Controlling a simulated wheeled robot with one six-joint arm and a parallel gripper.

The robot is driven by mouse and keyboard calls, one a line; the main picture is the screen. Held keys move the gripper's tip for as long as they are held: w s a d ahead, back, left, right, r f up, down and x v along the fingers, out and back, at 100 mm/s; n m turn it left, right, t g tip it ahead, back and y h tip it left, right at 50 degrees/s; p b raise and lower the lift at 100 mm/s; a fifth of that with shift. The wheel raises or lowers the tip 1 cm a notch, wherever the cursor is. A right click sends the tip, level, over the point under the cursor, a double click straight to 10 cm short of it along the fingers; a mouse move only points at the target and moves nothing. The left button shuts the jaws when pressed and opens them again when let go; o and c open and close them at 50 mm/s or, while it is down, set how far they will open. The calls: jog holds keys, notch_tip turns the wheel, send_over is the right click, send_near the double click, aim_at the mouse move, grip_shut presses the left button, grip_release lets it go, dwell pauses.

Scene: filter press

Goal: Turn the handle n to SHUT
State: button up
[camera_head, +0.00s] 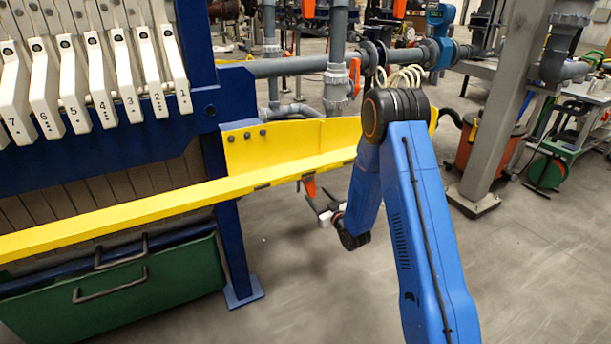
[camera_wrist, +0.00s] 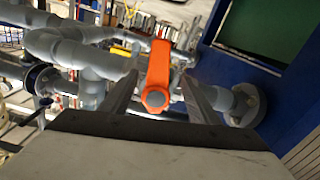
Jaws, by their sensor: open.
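An orange lever handle (camera_wrist: 158,72) is in the middle of the wrist view, on grey pipework. Its rounded end points toward the camera, and it lies between my two fingers with gaps on both sides. My gripper (camera_wrist: 160,88) is open, and no contact shows. In the head view, my gripper (camera_head: 319,206) is below the yellow ledge, beside a small orange handle (camera_head: 309,186) that is partly hidden. I cannot read any n or SHUT mark.
A yellow ledge (camera_head: 130,207) runs above my gripper, with a blue post (camera_head: 228,235) to its left. Grey pipes (camera_wrist: 75,55) crowd the wrist view. Another orange handle (camera_head: 355,76) is on the upright pipe above. The floor (camera_head: 310,290) below is clear.

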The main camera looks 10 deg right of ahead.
aim_at(311, 188)
jog(key=shift+w+n, duration=0.3)
jog(key=shift+w, duration=0.05)
jog(key=x, duration=0.7)
jog(key=shift+d, duration=0.1)
